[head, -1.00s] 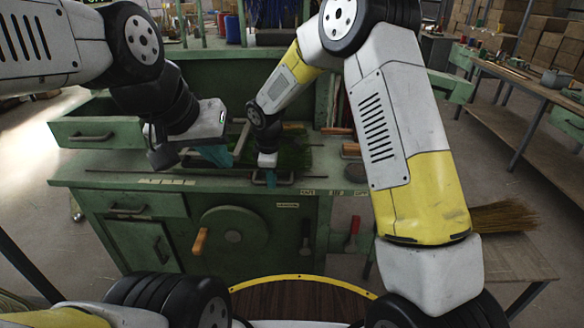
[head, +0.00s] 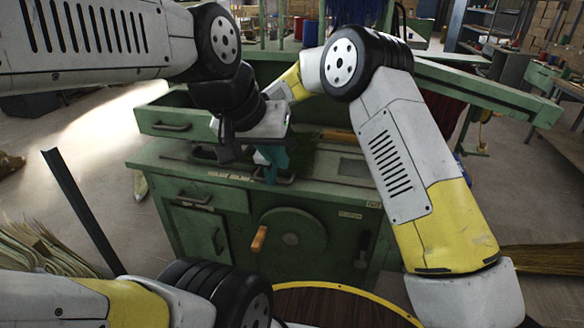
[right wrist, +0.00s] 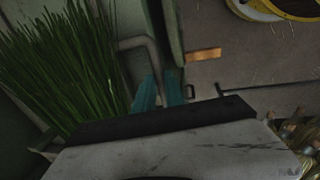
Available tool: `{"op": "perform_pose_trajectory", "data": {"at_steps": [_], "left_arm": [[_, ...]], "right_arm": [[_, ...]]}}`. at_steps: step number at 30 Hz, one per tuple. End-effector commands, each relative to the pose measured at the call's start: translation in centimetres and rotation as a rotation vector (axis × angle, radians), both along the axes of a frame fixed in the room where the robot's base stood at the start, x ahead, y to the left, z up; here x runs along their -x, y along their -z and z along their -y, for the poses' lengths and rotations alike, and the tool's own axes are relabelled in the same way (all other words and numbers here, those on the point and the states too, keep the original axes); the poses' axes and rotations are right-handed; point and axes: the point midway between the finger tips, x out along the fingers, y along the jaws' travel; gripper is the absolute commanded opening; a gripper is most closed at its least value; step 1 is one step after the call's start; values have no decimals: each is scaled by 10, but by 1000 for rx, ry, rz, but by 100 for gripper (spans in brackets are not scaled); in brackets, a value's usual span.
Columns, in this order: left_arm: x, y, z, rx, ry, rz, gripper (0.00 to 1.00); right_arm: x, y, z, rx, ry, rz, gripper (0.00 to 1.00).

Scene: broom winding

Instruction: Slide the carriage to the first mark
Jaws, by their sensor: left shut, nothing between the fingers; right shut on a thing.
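The carriage (head: 304,160) is a dark, low block with green bristles on the green bench top, mostly hidden behind my grippers. Its dark looped handle (head: 287,179) shows at the bench's front edge. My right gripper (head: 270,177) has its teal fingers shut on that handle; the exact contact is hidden. In the right wrist view its teal fingers (right wrist: 160,92) are beside the green bristles (right wrist: 65,70). Pale marks (head: 230,176) lie along the bench's front edge, left of the right gripper.
The green bench (head: 165,160) has an open drawer (head: 172,124) at its left and a handwheel (head: 290,238) with a wooden knob on its front. More straw (head: 545,258) lies at right.

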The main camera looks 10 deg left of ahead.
Motion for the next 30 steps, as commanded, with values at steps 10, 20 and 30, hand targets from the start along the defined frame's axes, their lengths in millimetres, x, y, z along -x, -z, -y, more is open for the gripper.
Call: {"op": "perform_pose_trajectory", "data": {"at_steps": [10,20,30], "left_arm": [[0,0,0,0,0,0,0],[0,0,0,0,0,0,0],[0,0,0,0,0,0,0]], "right_arm": [[0,-1,-3,2,0,0,0],[0,0,-2,3,2,0,36],[1,-9,-2,3,2,0,36]]}}
